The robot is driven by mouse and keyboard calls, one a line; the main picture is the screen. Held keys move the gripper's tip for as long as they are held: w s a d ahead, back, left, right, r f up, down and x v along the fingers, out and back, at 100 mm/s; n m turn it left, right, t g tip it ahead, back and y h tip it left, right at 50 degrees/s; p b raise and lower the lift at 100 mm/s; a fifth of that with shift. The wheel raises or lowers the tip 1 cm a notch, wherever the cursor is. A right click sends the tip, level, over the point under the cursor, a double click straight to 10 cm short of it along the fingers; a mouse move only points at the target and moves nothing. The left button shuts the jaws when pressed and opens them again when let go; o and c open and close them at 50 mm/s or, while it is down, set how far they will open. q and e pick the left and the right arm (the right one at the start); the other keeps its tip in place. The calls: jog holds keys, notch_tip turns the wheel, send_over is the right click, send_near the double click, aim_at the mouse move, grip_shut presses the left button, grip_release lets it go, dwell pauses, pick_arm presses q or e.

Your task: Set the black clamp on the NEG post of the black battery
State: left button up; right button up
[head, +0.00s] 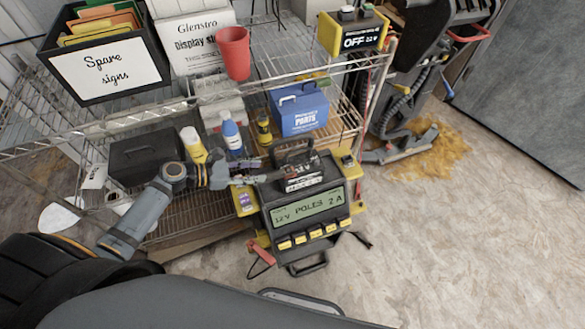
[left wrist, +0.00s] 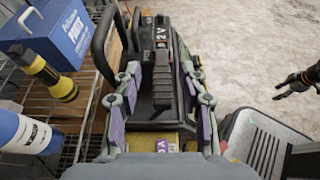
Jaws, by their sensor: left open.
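A dark unit (head: 312,212) with a lit display reading "12V POLES 2A" and yellow buttons stands beside the rack. My left gripper (head: 248,180) is over its left upper side, open. In the left wrist view, the fingers of the left gripper (left wrist: 160,98) stand apart on either side of a black upright part (left wrist: 162,75) on top of a dark body. I cannot tell whether it is gripped by anything. A red clamp (head: 262,254) hangs at the unit's lower left. A small dark piece (head: 359,240) at its lower right may be the black clamp. I cannot identify the NEG post or the battery for sure.
A wire rack (head: 110,125) holds a sign box (head: 108,60), a red cup (head: 233,52), bottles and a blue parts box (head: 300,108). A yellow-black unit (head: 352,35) reads "OFF". A floor machine (head: 400,100) stands behind. The floor at right (head: 470,235) is clear.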

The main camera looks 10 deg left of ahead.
aim_at(281, 171)
pick_arm(q)
jog(key=x, duration=1)
jog(key=shift+s+a+f, duration=0.1)
jog(key=shift+s+f, duration=0.1)
jog(key=shift+f, duration=0.15)
jog(key=shift+s+a, duration=0.1)
jog(key=shift+c, duration=0.3)
grip_shut()
